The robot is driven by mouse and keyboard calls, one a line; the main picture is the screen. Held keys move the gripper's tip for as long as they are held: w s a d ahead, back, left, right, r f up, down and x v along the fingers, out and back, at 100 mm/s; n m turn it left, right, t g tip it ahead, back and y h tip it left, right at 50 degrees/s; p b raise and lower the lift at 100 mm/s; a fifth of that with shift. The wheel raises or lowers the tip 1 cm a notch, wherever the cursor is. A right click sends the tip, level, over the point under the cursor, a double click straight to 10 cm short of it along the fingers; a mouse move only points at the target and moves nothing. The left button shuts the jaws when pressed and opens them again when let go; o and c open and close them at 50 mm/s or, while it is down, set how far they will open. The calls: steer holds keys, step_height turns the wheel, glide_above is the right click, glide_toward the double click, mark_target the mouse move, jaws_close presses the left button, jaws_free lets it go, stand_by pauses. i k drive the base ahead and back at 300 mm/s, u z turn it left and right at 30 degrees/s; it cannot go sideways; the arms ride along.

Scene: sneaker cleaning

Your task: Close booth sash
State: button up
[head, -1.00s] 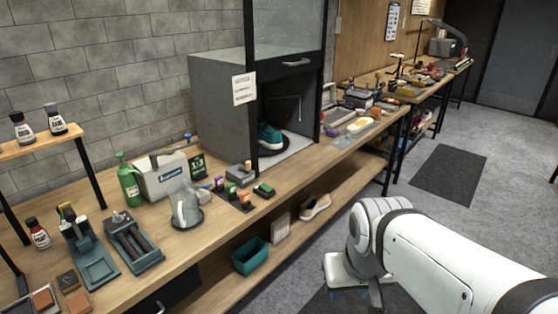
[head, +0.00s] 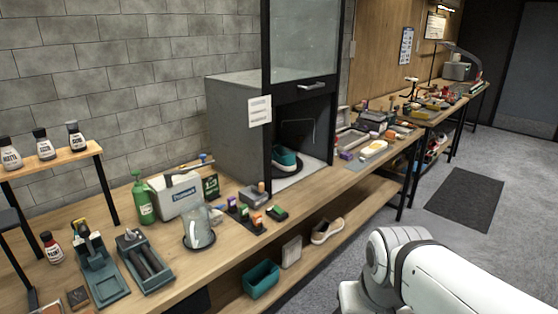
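The grey booth (head: 232,128) stands on the wooden bench against the block wall. Its glass sash (head: 303,38) is raised in the black frame, with a metal handle (head: 312,86) on its lower bar. The front opening below the bar is clear. A teal sneaker (head: 284,158) sits inside on a dark round stand. A paper notice (head: 259,111) is fixed to the booth's front left edge. My white arm reaches in from the lower right, away from the booth; my gripper is not clearly visible.
The bench (head: 222,243) holds a glass jar (head: 198,227), a green bottle (head: 143,199), a white box (head: 179,194) and small brushes in front of the booth. A teal bin (head: 261,279) and a shoe (head: 327,231) lie on the lower shelf. Grey floor (head: 430,240) is open at right.

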mark_target(282, 92)
steer(key=z, duration=1.55)
steer(key=i, duration=2.9)
steer(key=k, duration=0.1)
steer(key=u, duration=3.45)
